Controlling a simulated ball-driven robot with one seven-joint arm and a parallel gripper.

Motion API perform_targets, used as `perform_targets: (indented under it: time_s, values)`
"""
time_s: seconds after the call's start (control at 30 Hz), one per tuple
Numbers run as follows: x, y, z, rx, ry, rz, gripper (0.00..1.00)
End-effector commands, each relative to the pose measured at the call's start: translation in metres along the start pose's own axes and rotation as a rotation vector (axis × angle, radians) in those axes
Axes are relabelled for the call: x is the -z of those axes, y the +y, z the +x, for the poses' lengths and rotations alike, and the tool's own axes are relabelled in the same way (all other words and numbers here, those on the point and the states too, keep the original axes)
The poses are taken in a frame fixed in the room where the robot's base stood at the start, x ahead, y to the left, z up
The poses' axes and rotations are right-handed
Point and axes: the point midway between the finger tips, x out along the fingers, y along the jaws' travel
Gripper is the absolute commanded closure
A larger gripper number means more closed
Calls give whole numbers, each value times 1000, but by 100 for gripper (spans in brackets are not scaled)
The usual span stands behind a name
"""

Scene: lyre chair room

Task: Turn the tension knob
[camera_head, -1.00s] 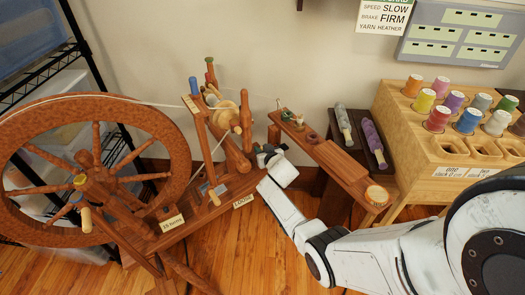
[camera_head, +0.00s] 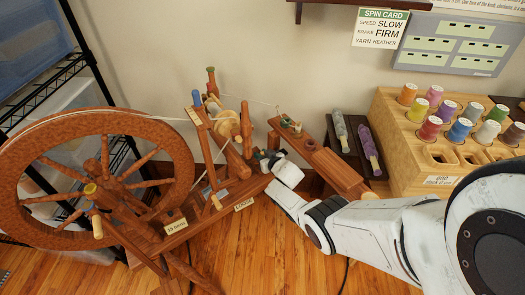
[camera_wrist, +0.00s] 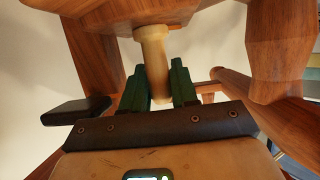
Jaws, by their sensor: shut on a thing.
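A wooden spinning wheel (camera_head: 180,155) stands at the left in the head view, with a bobbin (camera_head: 228,124) and upright posts on its slanted base. My gripper (camera_head: 268,160) is at the right end of that base, beside the "LOOSE" label (camera_head: 244,204). In the wrist view a pale turned wooden knob (camera_wrist: 153,50) sticks out from a wooden part. The green fingers of my gripper (camera_wrist: 159,86) are on either side of the knob and shut on it. The knob is hidden behind my gripper in the head view.
A wooden bench (camera_head: 335,171) with small items stands just right of my gripper. Behind it two yarn spindles (camera_head: 368,145) lie on a dark stand. A rack of colored spools (camera_head: 385,125) is at the right.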

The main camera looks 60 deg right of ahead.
Motion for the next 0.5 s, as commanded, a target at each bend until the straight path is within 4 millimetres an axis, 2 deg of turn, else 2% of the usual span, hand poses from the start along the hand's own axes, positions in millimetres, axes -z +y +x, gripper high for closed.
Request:
perform_targets:
  time_s: [0.2,0.5]
  values:
    - [2,-3,0,81,3,-39,100]
    - [0,-2,-2,107,2,-49,100]
